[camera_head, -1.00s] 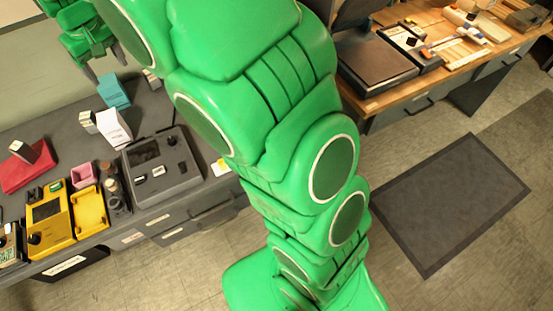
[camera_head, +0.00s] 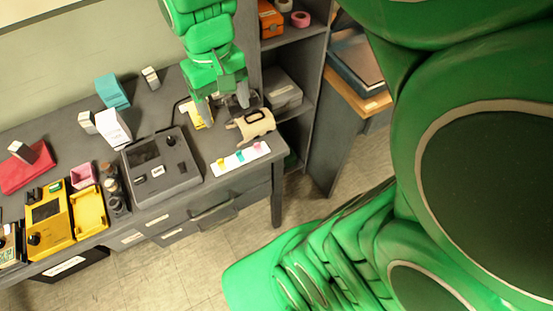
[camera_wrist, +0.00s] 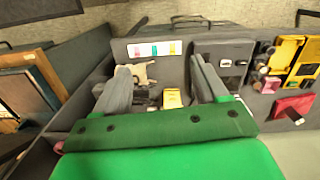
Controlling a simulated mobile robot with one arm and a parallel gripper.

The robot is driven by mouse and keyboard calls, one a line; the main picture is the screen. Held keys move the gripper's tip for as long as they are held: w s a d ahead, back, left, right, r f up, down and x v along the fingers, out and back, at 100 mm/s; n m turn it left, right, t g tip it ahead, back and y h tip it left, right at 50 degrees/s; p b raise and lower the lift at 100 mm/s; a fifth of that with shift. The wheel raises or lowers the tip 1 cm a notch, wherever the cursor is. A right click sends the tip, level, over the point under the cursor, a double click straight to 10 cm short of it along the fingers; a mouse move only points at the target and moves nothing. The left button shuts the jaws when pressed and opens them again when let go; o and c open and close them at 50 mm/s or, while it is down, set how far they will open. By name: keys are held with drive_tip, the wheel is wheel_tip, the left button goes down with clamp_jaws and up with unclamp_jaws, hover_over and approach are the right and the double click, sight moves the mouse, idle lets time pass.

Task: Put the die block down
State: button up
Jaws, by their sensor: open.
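My gripper (camera_head: 224,104) is over the right end of the grey bench (camera_head: 60,145), with its fingers pointing down and spread apart. In the wrist view my gripper (camera_wrist: 163,88) is open. A beige piece with a dark window (camera_head: 255,125) is just right of the fingers; it also shows beyond them in the wrist view (camera_wrist: 142,72). A yellow piece (camera_wrist: 172,98) and a dark item show between the fingers. I see nothing clearly gripped. I cannot tell for sure which object is the die block; small white blocks with dark tops stand farther left, one of them upright (camera_head: 150,77).
A white strip with coloured pieces (camera_head: 240,159) lies at the bench's front right. A grey device (camera_head: 160,170), a yellow case (camera_head: 48,220) and a red pad (camera_head: 27,170) lie farther left. A dark shelf unit (camera_head: 330,110) stands close on the right.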

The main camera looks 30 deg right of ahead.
drive_tip(key=s+d+f, duration=0.1)
drive_tip(key=s, duration=0.6)
drive_tip(key=s+d+f+m+g, duration=0.1)
drive_tip(key=s+d+f, duration=0.1)
drive_tip(key=s, duration=0.5)
drive_tip(key=shift+s+d, duration=0.15)
drive_tip(key=shift+s, duration=0.05)
